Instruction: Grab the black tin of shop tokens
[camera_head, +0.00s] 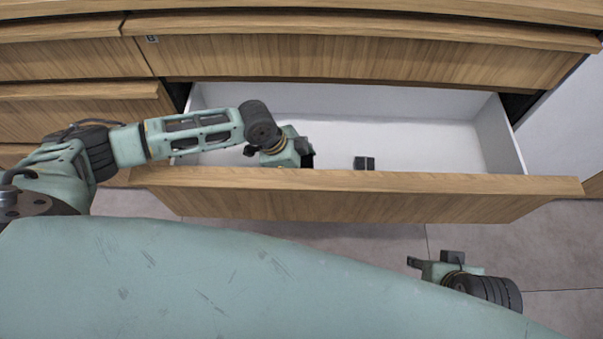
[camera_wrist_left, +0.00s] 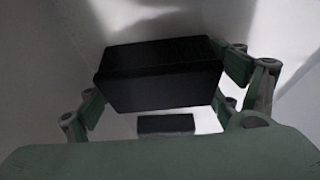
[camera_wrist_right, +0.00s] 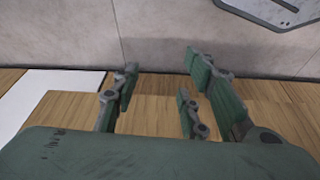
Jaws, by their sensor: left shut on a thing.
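The black tin (camera_wrist_left: 160,72) is a dark box that fills the middle of the left wrist view. My left gripper (camera_head: 303,150) reaches down into the open drawer (camera_head: 430,140) and is shut on the tin, with a finger at each side of it. In the head view only a dark part of the tin (camera_head: 308,160) shows beside the gripper; the drawer front hides the rest. My right gripper (camera_head: 432,262) is outside the drawer, in front of it at the lower right. Its fingers are apart and empty in the right wrist view (camera_wrist_right: 160,90).
A second, smaller-looking dark block (camera_head: 364,163) sits in the drawer to the right of the tin; it also shows in the left wrist view (camera_wrist_left: 165,124). The wooden drawer front (camera_head: 380,197) stands between my body and the drawer's inside. The drawer's right part is empty.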

